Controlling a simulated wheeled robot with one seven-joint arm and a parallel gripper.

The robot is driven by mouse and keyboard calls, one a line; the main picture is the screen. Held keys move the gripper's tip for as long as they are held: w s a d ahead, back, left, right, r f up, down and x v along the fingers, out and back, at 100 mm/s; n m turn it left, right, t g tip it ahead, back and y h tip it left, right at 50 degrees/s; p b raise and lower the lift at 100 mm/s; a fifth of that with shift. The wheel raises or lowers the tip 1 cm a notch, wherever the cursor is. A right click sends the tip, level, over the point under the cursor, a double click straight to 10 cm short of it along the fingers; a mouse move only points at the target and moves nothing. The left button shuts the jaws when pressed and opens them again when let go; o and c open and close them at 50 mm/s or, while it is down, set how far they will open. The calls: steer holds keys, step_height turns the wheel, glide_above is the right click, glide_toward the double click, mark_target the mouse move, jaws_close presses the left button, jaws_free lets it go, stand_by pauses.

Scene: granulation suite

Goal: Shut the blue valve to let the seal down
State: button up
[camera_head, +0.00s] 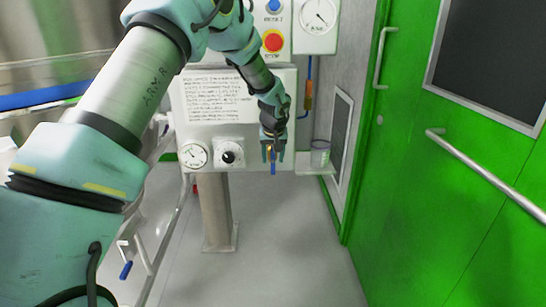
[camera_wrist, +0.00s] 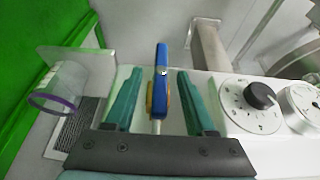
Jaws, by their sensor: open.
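The blue valve handle (camera_head: 273,168) is on the lower right of the white control panel (camera_head: 240,150), pointing down in the head view. In the wrist view the blue handle (camera_wrist: 161,65) stands between the two teal fingers, with a brassy part at its side. My gripper (camera_head: 273,157) is open around it, and the wrist view shows the gripper (camera_wrist: 160,73) with a gap between the handle and each finger. The seal cannot be made out.
A black-centred dial (camera_head: 230,153) and gauge (camera_head: 194,155) sit left of the handle. A clear cup (camera_head: 320,154) stands on a bracket to the right. A red stop button (camera_head: 273,41) is above. Another blue-tipped lever (camera_head: 126,270) is lower left. A green door (camera_head: 440,170) closes the right side.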

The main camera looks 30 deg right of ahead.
jaws_close()
stand_by(0.4)
